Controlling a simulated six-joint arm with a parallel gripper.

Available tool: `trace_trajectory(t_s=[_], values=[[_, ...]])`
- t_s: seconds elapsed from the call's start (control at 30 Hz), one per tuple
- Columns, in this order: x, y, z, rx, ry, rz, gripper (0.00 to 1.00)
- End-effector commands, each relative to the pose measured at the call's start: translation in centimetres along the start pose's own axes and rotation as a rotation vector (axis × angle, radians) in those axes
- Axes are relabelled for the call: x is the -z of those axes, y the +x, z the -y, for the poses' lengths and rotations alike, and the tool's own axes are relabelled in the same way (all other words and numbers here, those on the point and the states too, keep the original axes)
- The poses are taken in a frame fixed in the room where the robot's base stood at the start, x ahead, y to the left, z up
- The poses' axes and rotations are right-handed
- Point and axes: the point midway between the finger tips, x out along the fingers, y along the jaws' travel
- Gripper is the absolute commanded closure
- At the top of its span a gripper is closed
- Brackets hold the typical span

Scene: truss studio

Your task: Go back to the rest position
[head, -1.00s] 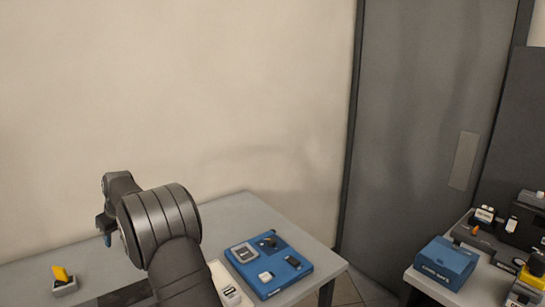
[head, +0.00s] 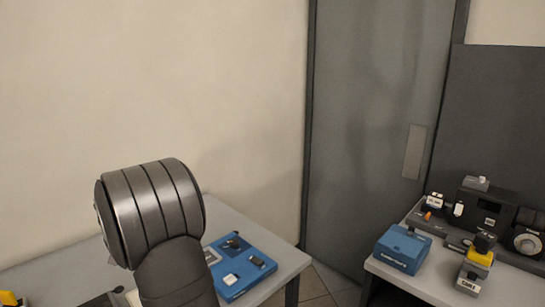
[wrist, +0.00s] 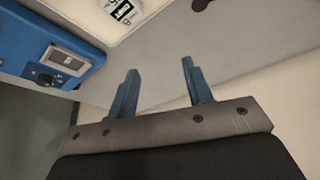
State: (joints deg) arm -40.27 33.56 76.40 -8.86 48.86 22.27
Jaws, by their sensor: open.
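My gripper (wrist: 156,85) shows in the wrist view with its two blue fingers spread apart and nothing between them. It is above the grey table (wrist: 205,48), near the pale wall. In the head view my arm's dark, ribbed joint stands in front of the table and hides the gripper.
A blue tray (head: 267,246) with small dark and white parts lies on the grey table (head: 232,214); it also shows in the wrist view (wrist: 22,28). A white labelled piece (wrist: 122,14) lies near it. At right, another table holds a blue box (head: 402,250), a yellow-and-grey block (head: 478,268) and dark devices.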

Motion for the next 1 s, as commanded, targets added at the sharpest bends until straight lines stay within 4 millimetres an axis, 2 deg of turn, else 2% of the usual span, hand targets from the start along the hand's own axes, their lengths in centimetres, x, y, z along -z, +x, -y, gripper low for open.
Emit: trace_trajectory(t_s=[0.1,0.6,0.8,1.0], values=[[-1.0,-0.3,-2.2,-0.036,0.085,0.001,0.54],[-5.8,-1.6,-10.3,-0.183,0.441,0.000,0.54],[-7.5,-1.9,-12.4,-0.222,0.535,0.001,0.54],[-8.1,-2.1,-13.1,-0.238,0.573,0.000,0.54]])
